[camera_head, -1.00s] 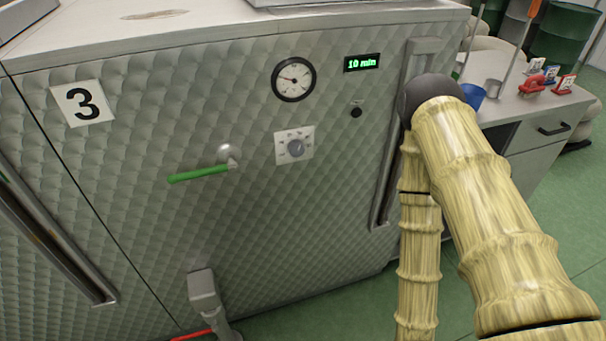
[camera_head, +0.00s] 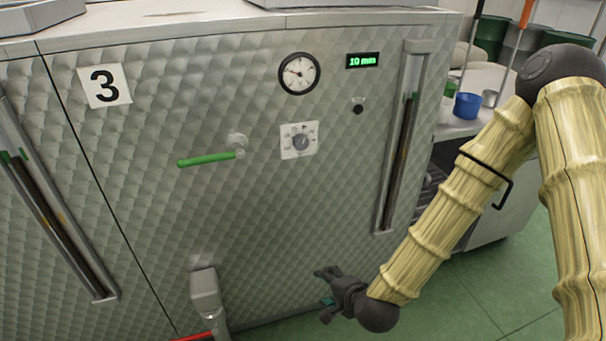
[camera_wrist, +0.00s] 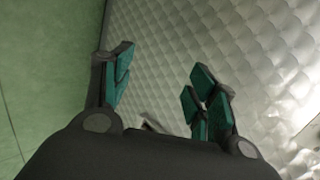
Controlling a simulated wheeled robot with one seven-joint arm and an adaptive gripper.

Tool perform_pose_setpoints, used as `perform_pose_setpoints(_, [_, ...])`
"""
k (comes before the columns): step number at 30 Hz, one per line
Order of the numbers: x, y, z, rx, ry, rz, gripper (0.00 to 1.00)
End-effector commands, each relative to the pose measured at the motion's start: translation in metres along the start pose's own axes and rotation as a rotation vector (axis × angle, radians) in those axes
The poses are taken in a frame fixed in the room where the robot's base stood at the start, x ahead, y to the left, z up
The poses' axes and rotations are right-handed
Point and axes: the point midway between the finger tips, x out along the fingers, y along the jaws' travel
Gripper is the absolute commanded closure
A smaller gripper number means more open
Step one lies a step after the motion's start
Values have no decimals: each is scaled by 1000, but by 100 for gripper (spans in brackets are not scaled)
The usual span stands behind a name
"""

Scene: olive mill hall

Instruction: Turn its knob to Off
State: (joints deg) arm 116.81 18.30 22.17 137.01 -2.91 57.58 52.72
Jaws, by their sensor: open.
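The knob (camera_head: 300,142) is a round grey dial on a square white plate with marks around it, on the quilted metal front of machine 3 (camera_head: 250,220). The marks are too small to read. My gripper (camera_head: 326,290) is low in front of the machine, below the knob and apart from it. In the wrist view my gripper (camera_wrist: 160,95) shows its teal-padded fingers spread wide with nothing between them. The knob is not seen in the wrist view.
A green-handled lever (camera_head: 207,159) sticks out left of the knob. A gauge (camera_head: 299,73), a "10 min" display (camera_head: 362,61) and a black button (camera_head: 358,109) are above. A grey spout (camera_head: 205,292) juts out low left. A counter with a blue cup (camera_head: 467,106) stands right.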

Motion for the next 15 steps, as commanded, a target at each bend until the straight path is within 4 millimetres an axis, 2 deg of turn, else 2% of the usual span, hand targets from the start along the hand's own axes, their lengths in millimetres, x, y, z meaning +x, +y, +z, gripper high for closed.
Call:
perform_pose_setpoints(1, [7,-34,-2,101,4,-90,42])
perform_pose_setpoints(4, [0,-107,-3,318,-13,-265,42])
perform_pose_setpoints(6, [-10,-155,-5,461,-41,-379,42])
perform_pose_setpoints(9, [-31,-213,-10,637,-95,-521,42])
perform_pose_setpoints(12, [-53,-256,-13,768,-153,-625,42])
perform_pose_setpoints(15, [-70,-282,-15,852,-197,-691,42])
